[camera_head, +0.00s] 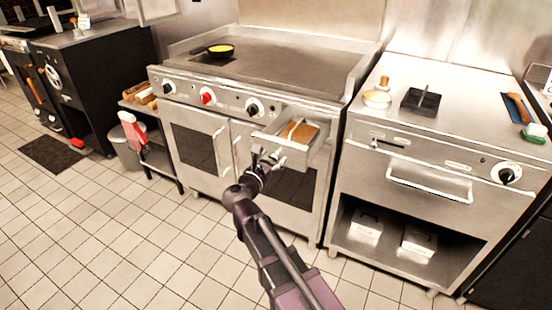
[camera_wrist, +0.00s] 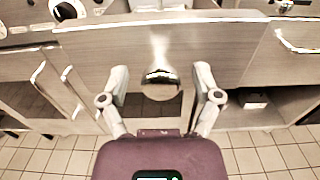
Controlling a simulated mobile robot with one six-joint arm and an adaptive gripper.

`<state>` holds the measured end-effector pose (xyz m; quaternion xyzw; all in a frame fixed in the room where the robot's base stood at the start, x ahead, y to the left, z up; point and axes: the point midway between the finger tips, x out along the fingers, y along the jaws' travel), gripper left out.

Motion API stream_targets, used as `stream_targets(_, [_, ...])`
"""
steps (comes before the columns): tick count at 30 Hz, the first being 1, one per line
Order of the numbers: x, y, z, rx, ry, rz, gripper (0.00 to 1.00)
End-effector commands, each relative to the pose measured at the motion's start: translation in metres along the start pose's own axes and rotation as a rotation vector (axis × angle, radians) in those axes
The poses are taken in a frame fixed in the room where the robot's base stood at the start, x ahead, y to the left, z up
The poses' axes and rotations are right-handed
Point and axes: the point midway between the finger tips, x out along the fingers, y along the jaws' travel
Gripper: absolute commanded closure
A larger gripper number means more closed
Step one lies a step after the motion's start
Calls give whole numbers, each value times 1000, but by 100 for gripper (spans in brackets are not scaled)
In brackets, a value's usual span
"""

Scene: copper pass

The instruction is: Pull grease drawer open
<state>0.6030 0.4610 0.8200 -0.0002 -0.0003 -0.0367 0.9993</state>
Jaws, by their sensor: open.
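The grease drawer (camera_head: 312,152) stands pulled out from the front of the griddle range, at its right end below the control panel. Brown and pale items (camera_head: 300,131) lie inside it. In the wrist view the steel drawer front (camera_wrist: 220,48) spans the picture, with a round shiny knob (camera_wrist: 160,77) at its middle. My gripper (camera_head: 263,158) is at the drawer front. In the wrist view my gripper (camera_wrist: 161,84) is open, its fingers apart on either side of the knob, with gaps showing. Contact with the knob cannot be seen.
The griddle range (camera_head: 275,75) carries a pan with yellow content (camera_head: 221,50). A steel counter unit (camera_head: 410,165) with a bar handle (camera_head: 430,184) stands close on the right. A low shelf rack (camera_head: 150,150) stands left. The tiled floor in front is clear.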

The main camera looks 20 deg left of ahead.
Motion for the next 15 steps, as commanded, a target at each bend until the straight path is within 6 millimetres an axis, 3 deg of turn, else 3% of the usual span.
stream_targets(8, [-7, 0, 0, 0, 0, 1, 18])
stream_targets(15, [-30, -1, 0, 0, 0, 2, 18])
